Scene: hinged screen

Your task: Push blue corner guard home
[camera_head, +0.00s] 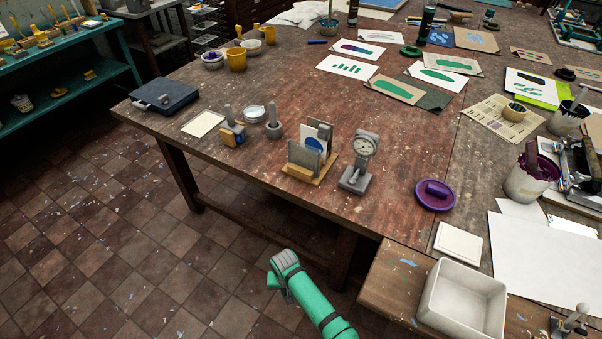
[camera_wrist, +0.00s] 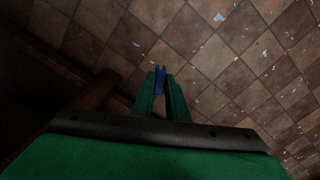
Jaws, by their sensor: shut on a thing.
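My gripper (camera_head: 284,292) is off the front edge of the wooden table, over the tiled floor. In the wrist view the two green fingers (camera_wrist: 162,97) are closed on a small blue piece (camera_wrist: 160,80), which looks like the blue corner guard. It sticks out a little past the fingertips, with two prongs at its far end. The fingers hide its lower part. In the head view I cannot make out the blue piece at the gripper. No place where the guard fits can be told for sure.
The worktable (camera_head: 240,95) holds a dial gauge (camera_head: 362,160), a card holder (camera_head: 303,158), a purple dish (camera_head: 434,196) and a navy case (camera_head: 164,97). A white tray (camera_head: 462,297) stands on the lower wooden surface right of my arm. Table framing (camera_wrist: 90,100) shows left of the fingers.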

